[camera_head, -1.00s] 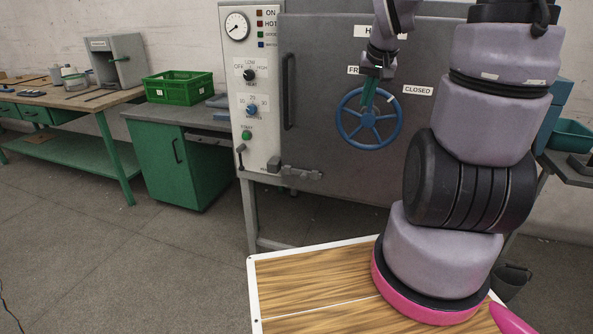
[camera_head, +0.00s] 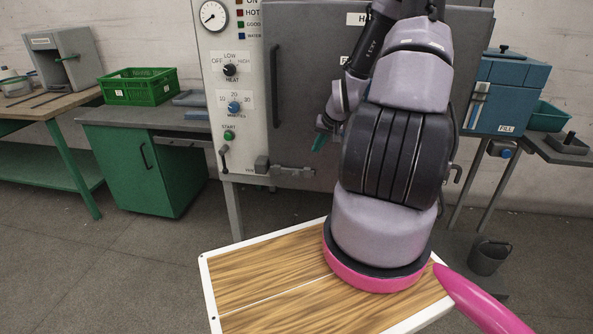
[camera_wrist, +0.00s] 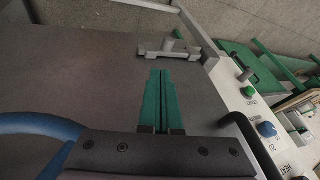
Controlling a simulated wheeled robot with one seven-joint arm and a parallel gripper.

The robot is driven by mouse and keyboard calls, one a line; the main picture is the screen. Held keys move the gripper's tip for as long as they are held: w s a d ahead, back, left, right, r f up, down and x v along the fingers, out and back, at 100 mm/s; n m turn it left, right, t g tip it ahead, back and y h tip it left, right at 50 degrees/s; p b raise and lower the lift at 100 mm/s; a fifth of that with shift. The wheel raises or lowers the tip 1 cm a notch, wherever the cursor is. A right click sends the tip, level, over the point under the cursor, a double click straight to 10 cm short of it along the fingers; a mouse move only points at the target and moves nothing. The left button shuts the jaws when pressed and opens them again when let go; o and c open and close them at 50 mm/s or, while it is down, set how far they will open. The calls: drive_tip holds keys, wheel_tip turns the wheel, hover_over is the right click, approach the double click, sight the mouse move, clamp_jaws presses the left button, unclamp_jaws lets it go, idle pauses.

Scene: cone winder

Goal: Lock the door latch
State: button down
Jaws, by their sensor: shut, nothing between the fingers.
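The door latch (camera_head: 285,169) is a grey bar fitting low on the left edge of the dark cabinet door (camera_head: 318,95), reaching toward the control panel. In the wrist view the latch (camera_wrist: 168,48) lies just beyond my fingertips, with a round upright knob near its middle. My gripper (camera_head: 320,142) is above and to the right of the latch in the head view. Its two green fingers (camera_wrist: 160,74) are together, with nothing between them, and appear apart from the latch. My arm hides much of the door's right side and the blue wheel in the head view.
The blue wheel (camera_wrist: 40,128) is at the left of the wrist view, close to my gripper. The door's bar handle (camera_head: 274,82) is at its left edge. The control panel (camera_head: 232,110) has knobs and a green start button (camera_head: 229,135). A blue box (camera_head: 508,92) stands at right.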

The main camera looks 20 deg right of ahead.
sight(290, 169)
drive_tip(key=shift+m+t+y, duration=0.3)
drive_tip(key=shift+m+t, duration=0.1)
drive_tip(key=shift+t, duration=0.1)
drive_tip(key=shift+w+f, duration=0.25)
drive_tip(key=shift+f, duration=1)
drive_tip(key=shift+w+f, duration=0.2)
drive_tip(key=shift+f, duration=1)
drive_tip(key=x, duration=1)
drive_tip(key=shift+a, duration=0.1)
drive_tip(key=shift+w+a, duration=0.5)
drive_tip(key=shift+a, duration=0.25)
drive_tip(key=shift+w+a, duration=0.45)
drive_tip(key=shift+a, duration=0.35)
drive_tip(key=shift+w+a, duration=0.5)
drive_tip(key=shift+a, duration=0.25)
